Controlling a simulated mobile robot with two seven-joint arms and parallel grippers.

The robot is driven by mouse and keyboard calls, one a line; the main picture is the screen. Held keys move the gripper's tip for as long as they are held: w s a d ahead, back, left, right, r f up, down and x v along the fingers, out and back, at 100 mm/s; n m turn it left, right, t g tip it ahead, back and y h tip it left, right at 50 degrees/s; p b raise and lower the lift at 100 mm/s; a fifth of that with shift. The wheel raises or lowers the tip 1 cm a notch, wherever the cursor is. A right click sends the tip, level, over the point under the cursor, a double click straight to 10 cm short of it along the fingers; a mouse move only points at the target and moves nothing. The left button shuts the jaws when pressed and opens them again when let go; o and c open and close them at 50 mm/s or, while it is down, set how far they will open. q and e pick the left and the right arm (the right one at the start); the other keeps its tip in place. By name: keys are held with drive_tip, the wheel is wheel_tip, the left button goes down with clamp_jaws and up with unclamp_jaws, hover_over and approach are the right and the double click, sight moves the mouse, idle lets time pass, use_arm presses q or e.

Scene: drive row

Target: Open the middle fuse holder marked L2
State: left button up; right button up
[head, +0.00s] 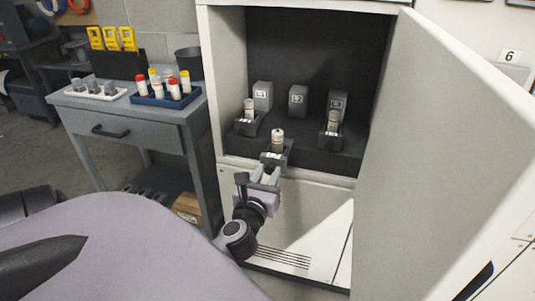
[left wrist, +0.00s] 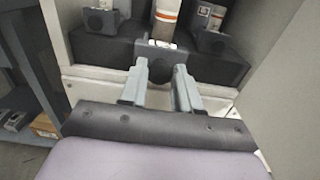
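The middle fuse holder (head: 275,158) is a dark grey piece that sits out in front of the block marked L2 (head: 298,99), farther forward than its neighbours. A pale fuse (head: 278,138) stands upright in it. My left gripper (head: 266,173) is at the front of this holder. In the left wrist view the two fingertips (left wrist: 160,72) stand apart at the dark front of the holder (left wrist: 158,52), with part of it showing between them. Whether the fingers press on it is unclear. The fuse (left wrist: 164,22) shows above with an orange band. My right gripper is not in view.
The left holder (head: 247,127) and right holder (head: 329,141) also carry upright fuses. The cabinet door (head: 440,150) stands open on the right. At left a grey bench (head: 150,135) bears a blue tray (head: 160,101) of fuses, a white tray (head: 70,94) and a black cup (head: 189,63).

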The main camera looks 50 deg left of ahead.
use_arm(q)
drive_tip(key=o, duration=0.3)
drive_tip(key=shift+o, duration=0.2)
drive_tip(key=shift+s+d, duration=0.1)
drive_tip(key=v, duration=0.6)
drive_tip(key=shift+s+d+b, duration=0.2)
drive_tip(key=shift+s+b, duration=0.2)
